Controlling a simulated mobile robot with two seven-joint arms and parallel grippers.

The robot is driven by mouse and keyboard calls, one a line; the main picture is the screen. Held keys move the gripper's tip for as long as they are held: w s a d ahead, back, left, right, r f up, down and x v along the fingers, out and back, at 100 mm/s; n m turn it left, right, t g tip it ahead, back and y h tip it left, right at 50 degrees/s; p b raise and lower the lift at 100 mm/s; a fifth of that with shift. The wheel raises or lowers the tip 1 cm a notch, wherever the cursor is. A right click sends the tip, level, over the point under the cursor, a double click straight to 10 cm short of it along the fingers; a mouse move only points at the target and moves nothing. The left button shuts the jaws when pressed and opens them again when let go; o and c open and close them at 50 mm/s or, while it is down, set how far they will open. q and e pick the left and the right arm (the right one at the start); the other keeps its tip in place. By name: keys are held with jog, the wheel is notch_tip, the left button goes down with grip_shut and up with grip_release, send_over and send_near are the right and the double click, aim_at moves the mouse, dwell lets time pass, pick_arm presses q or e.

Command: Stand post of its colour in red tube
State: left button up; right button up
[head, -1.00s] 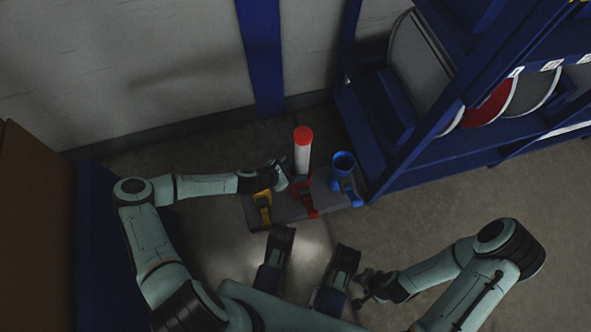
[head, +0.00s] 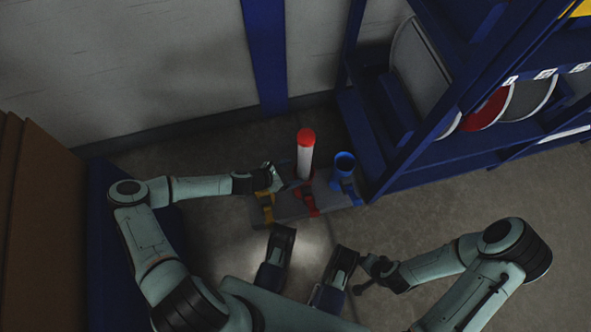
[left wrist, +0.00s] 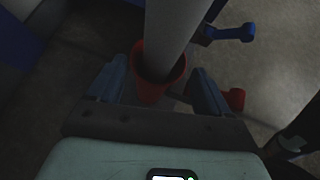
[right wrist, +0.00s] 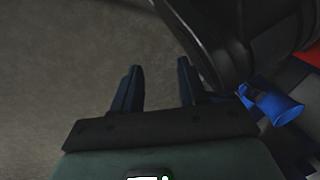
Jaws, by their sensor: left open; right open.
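A white post with a red top (head: 306,150) stands upright on the dark base in the head view. In the left wrist view, the post's pale shaft (left wrist: 170,35) has its lower end inside the red tube (left wrist: 148,92). My left gripper (head: 276,176) is open, just left of the post in the head view. Its fingers (left wrist: 150,88) lie on either side of the red tube in the left wrist view, apart from the post. My right gripper (right wrist: 160,85) is open and empty, over bare floor.
The dark base (head: 290,205) also carries a blue tube (head: 345,165) on the right and a yellow fitting (head: 265,203) on the left. A blue rack (head: 440,150) with round signs stands at the right. Brown panels (head: 35,200) stand at the far left. Floor at the right is clear.

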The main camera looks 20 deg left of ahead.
jog(key=w+a+r+t+p, duration=0.1)
jog(key=w+r+t+p, duration=0.1)
jog(key=w+r+p, duration=0.3)
pick_arm(q)
jog(key=p+v, duration=0.1)
jog(key=v, duration=0.7)
jog(key=shift+s, duration=0.15)
pick_arm(e)
jog(key=s+a+r+g+y, duration=0.1)
jog(key=s+a+r+g, duration=0.1)
jog(key=s, duration=0.5)
notch_tip(320, 180, up, 2)
jog(key=shift+a+n, duration=0.4)
jog(key=shift+a, duration=0.15)
pick_arm(q)
jog(key=shift+r, duration=0.15)
pick_arm(e)
jog(key=shift+w, duration=0.1)
